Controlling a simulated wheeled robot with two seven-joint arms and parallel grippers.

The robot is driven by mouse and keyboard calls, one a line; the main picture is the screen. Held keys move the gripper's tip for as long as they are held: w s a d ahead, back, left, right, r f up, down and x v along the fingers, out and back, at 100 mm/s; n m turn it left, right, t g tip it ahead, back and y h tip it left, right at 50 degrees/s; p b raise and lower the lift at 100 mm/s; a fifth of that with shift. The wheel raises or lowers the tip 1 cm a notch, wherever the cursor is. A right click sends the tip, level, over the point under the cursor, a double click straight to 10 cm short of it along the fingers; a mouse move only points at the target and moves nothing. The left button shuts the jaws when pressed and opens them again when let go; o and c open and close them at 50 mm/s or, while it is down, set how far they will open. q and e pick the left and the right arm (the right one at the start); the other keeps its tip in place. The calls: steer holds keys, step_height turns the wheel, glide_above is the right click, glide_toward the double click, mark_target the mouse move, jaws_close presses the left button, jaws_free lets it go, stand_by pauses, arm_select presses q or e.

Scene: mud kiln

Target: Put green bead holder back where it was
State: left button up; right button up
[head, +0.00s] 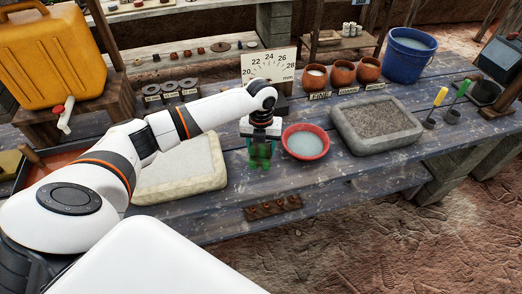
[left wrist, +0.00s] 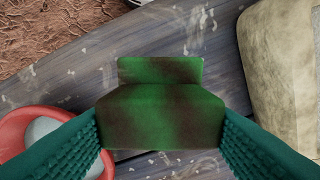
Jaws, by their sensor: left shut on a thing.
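The green bead holder (head: 260,155), a blocky green piece with dark brown patches, is in my left gripper (head: 260,138) over the work table. In the left wrist view the holder (left wrist: 165,112) sits between the teal ribbed fingers of my left gripper (left wrist: 160,138), which touch its two sides. It has a narrower step at its far end. In the head view it hangs between the pale stone tray (head: 180,180) and the red bowl (head: 305,143). Whether it touches the table is unclear. My right gripper is not in view.
A grey gravel tray (head: 375,126) stands right of the bowl. Yellow-handled (head: 438,98) and green-handled (head: 462,90) tools stand in small holders at the right. A dial board (head: 270,65) and clay pots (head: 342,73) stand behind. A dark strip (head: 272,207) lies at the front edge.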

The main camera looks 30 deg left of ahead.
arm_select(q)
steer(key=shift+f, duration=1.25)
steer(key=shift+f, duration=0.15)
steer(key=o, duration=1.1)
step_height(320, 180, up, 12)
steer(key=shift+r+b, duration=0.2)
steer(key=shift+b, duration=0.25)
steer(key=shift+d+f, duration=0.1)
